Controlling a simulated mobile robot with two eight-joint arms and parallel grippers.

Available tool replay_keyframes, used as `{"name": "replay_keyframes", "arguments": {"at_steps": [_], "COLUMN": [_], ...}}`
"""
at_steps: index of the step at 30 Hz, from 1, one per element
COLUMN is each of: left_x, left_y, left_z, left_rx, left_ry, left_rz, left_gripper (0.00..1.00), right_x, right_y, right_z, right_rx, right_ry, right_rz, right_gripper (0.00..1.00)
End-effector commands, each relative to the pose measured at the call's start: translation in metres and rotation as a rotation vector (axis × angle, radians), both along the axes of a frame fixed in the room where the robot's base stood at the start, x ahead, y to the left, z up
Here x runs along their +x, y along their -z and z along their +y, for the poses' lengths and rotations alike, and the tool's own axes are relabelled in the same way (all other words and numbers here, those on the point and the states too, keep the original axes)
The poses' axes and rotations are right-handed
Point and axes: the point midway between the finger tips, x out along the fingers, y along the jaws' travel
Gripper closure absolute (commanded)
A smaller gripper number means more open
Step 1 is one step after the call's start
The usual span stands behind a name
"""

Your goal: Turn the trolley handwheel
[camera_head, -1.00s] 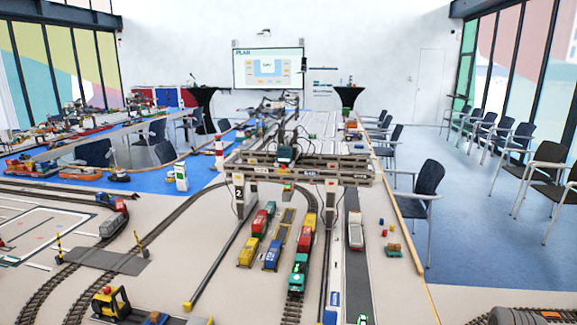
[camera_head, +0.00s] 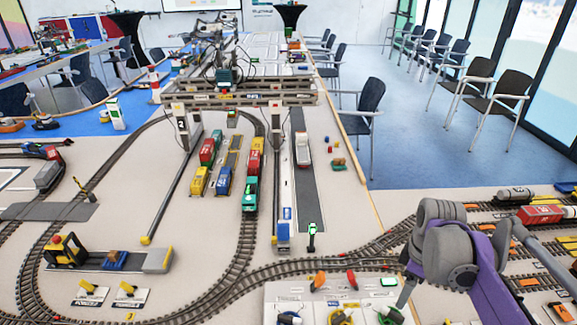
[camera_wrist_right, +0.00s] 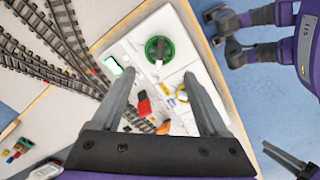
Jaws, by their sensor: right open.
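A white control panel (camera_head: 320,297) at the bottom of the head view carries handwheels: blue (camera_head: 290,318), yellow (camera_head: 340,317) and green (camera_head: 392,316), all cut by the frame edge. I cannot read which is the trolley's. In the right wrist view the green handwheel (camera_wrist_right: 158,48) shows whole, with a light handle. The yellow handwheel (camera_wrist_right: 182,97) is partly hidden by a finger. My right gripper (camera_wrist_right: 160,76) is open and empty above the panel, its fingers pointing toward the green wheel. In the head view my right arm (camera_head: 470,270) is at lower right. A grey finger, apparently my left gripper's, shows at lower right of the wrist view.
Orange and red levers (camera_head: 352,279) and a small green display (camera_head: 388,282) sit on the panel's far part. Tracks (camera_head: 300,268) curve behind it. The gantry crane (camera_head: 240,97) stands farther back over coloured wagons. Blue floor lies right of the table edge.

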Motion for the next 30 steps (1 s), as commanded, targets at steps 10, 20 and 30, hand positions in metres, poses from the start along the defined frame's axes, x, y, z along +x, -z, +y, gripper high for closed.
{"name": "replay_keyframes", "arguments": {"at_steps": [10, 20, 30], "left_x": [0.011, 0.021, 0.018], "left_y": [-0.046, -0.077, -0.067], "left_z": [0.000, 0.000, 0.000], "left_rx": [0.000, 0.000, 0.000], "left_ry": [0.000, 0.000, 0.000], "left_rz": [-0.021, -0.041, -0.034], "left_gripper": [0.50, 0.50, 0.50], "right_x": [0.002, -0.008, -0.009], "right_y": [-0.005, 0.005, 0.068], "right_z": [0.075, 0.136, 0.135], "right_rx": [0.005, 0.000, 0.000], "right_ry": [0.132, 0.293, 0.293], "right_rz": [0.002, -0.001, 0.001], "right_gripper": [0.00, 0.00, 0.00]}}
